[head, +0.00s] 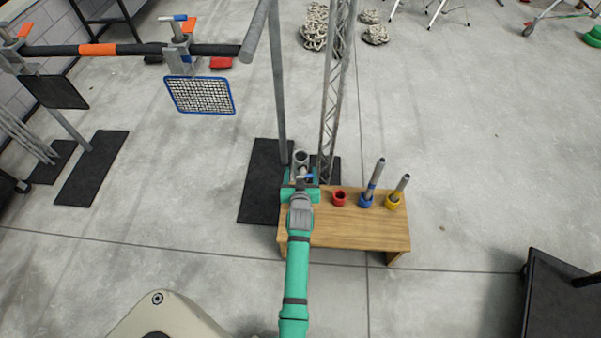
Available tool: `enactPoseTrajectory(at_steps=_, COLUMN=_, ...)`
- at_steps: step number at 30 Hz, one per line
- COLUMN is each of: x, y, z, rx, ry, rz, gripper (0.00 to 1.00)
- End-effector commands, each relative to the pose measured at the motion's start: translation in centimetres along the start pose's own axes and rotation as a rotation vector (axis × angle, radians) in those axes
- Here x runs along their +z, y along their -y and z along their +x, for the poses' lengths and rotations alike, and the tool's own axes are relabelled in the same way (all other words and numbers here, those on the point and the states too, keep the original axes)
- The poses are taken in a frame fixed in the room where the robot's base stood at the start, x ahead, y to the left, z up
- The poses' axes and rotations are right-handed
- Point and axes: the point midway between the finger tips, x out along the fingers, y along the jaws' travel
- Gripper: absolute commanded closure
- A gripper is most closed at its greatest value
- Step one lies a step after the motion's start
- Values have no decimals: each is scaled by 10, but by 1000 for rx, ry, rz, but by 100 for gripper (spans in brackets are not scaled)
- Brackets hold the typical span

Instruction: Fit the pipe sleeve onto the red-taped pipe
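My gripper (302,180) is at the end of my green arm, over the left end of the wooden table. Its fingers are small and partly hidden by the wrist, so I cannot tell whether it is open or shut. A grey, round-mouthed hollow part (301,157) shows just beyond it, and I cannot tell whether it is held. A red holder (339,197) stands on the table with no pipe rising from it. Grey pipes stand tilted in the blue holder (366,201) and the yellow holder (392,202). No red tape can be made out on a pipe.
The wooden table (350,232) has bare room at its front. A lattice truss (335,90) and a grey pole (278,90) rise behind its left end. A dark cart (560,300) stands at right. A blue-framed mesh panel (201,96) hangs at upper left.

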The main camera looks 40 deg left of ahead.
Motion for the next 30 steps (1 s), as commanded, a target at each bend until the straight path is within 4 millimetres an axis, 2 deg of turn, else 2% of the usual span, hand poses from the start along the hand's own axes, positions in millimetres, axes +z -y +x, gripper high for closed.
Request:
enactPoseTrajectory(at_steps=5, x=0, y=0, z=-12, rx=0, ry=-1, rz=0, gripper=34)
enactPoseTrajectory(at_steps=15, x=0, y=0, z=-73, rx=0, ry=-3, rz=2, gripper=34)
enactPoseTrajectory(at_steps=21, x=-1, y=0, z=-99, rx=0, ry=-4, rz=0, gripper=34)
enactPoseTrajectory(at_steps=30, x=-2, y=0, z=-108, rx=0, ry=-5, rz=0, gripper=34)
